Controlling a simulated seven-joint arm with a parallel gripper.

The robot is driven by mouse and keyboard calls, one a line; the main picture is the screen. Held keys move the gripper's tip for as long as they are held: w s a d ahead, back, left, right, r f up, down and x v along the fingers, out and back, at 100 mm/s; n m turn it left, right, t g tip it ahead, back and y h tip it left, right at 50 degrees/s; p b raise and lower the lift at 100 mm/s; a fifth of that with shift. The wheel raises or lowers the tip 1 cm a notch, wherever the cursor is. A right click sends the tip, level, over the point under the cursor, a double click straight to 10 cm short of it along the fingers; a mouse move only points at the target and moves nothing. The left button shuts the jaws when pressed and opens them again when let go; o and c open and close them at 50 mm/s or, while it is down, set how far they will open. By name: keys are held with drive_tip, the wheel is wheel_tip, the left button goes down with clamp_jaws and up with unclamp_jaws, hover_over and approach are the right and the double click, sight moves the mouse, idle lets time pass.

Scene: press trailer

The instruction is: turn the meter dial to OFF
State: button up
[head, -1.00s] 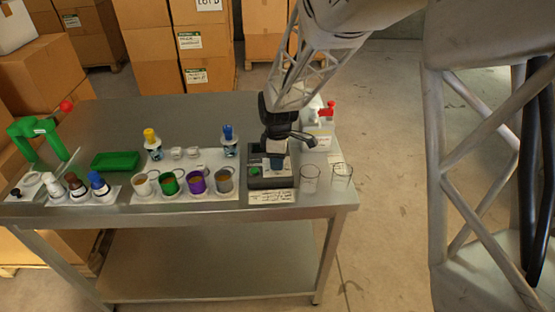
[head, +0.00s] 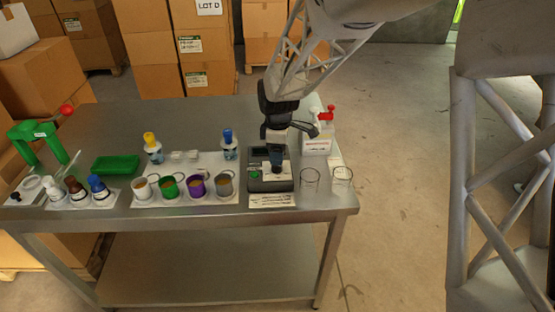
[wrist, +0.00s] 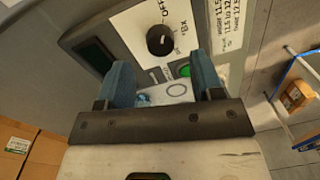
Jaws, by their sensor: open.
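The grey meter (head: 255,186) stands near the table's front edge in the head view; in the wrist view its panel (wrist: 130,28) fills the upper middle. Its round black dial (wrist: 160,41) has a small white mark; the mark's exact setting is hard to read. The OFF label (wrist: 160,10) is printed beyond the dial, with another label at its right. My gripper (wrist: 160,62) is open above the panel, its blue fingers apart and the dial showing beyond the gap between them. In the head view my gripper (head: 277,160) hides the dial.
A green button (wrist: 183,71) lies near the right finger, and a dark display (wrist: 95,55) at the left. In the head view, several cups (head: 197,187) stand left of the meter. Clear glasses (head: 310,178) and a white container with a red top (head: 318,145) stand right.

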drive_tip(key=shift+w+r, duration=0.1)
drive_tip(key=shift+r, duration=1.6)
drive_tip(key=shift+s+d+r, duration=0.2)
drive_tip(key=s+d+r+m+t, duration=0.1)
drive_tip(key=s+d+r+m, duration=0.35)
drive_tip(key=s, duration=0.35)
drive_tip(key=s+d+r+m+t, duration=0.1)
drive_tip(key=s+d+r+m, duration=0.35)
drive_tip(key=s, duration=0.25)
drive_tip(key=s+d+r+m, duration=0.1)
drive_tip(key=s+d+m, duration=0.1)
drive_tip(key=s, duration=0.6)
drive_tip(key=s+d+r+m+t, duration=0.1)
drive_tip(key=s+d+m, duration=0.1)
drive_tip(key=s+m, duration=0.3)
drive_tip(key=shift+s+r, duration=0.2)
drive_tip(key=shift+s, duration=1.85)
